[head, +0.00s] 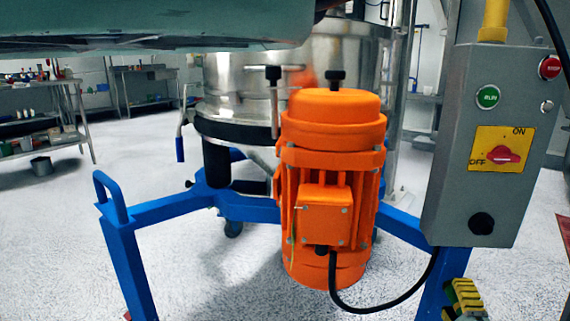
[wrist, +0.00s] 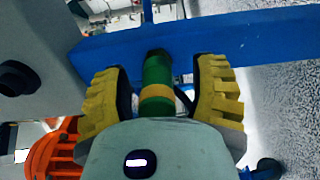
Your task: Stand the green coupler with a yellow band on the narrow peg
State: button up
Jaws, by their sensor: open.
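The green coupler (wrist: 155,72) with a yellow band (wrist: 157,106) is in the middle of the wrist view, between the fingers of my gripper (wrist: 160,68). The two yellow ribbed fingers are apart, with a gap on each side of the coupler. The coupler's far end looks dark and lies against the blue beam in the picture; I cannot tell what supports it. Its near end is hidden behind my gripper's body. In the head view, part of my gripper (head: 464,298) shows at the lower right, and the coupler is not visible. I cannot make out the narrow peg.
A blue frame beam (wrist: 225,38) crosses behind the coupler. In the head view, a grey control box (head: 455,195) stands above my gripper. An orange motor (head: 330,190) and a steel sifter (head: 235,95) are left of it. A black cable (head: 385,303) loops low beside the blue leg.

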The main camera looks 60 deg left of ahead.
jog(key=shift+a+r, duration=0.2)
jog(key=shift+r, duration=0.2)
dwell(0.3)
grip_shut()
jog(key=shift+r+y, duration=0.1)
jog(key=shift+y, duration=0.2)
jog(key=shift+s+d+r, duration=0.1)
jog(key=shift+s+d, duration=0.05)
jog(key=shift+d, duration=0.05)
jog(key=shift+s+d, duration=0.2)
jog(key=shift+f+v, duration=0.25)
jog(key=shift+v, duration=2.05)
